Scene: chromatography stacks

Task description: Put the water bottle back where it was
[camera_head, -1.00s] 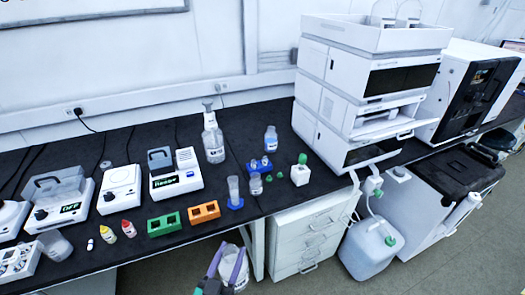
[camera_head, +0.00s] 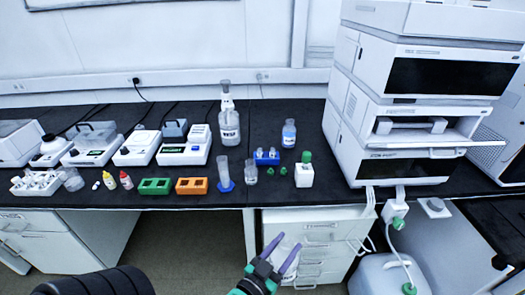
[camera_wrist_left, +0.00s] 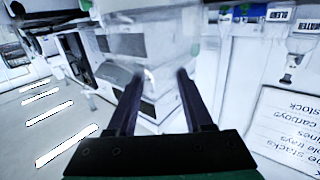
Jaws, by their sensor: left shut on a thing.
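My left gripper (camera_head: 279,252) is at the lower middle of the head view, in front of the drawer cabinet and below the bench top. Its two purple fingers are spread around a pale, see-through vessel (camera_head: 288,258), which fits the water bottle; its label cannot be read. In the left wrist view the fingers (camera_wrist_left: 155,85) stand apart, and the clear thing between them hardly shows against the background. My right gripper is not in view.
The black bench (camera_head: 215,180) carries a large wash bottle (camera_head: 229,128), a blue-labelled bottle (camera_head: 289,133), a blue rack (camera_head: 267,157), a green-capped bottle (camera_head: 304,172), green (camera_head: 155,186) and orange (camera_head: 191,186) blocks. A chromatography stack (camera_head: 430,75) stands right. A carboy (camera_head: 388,272) is on the floor.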

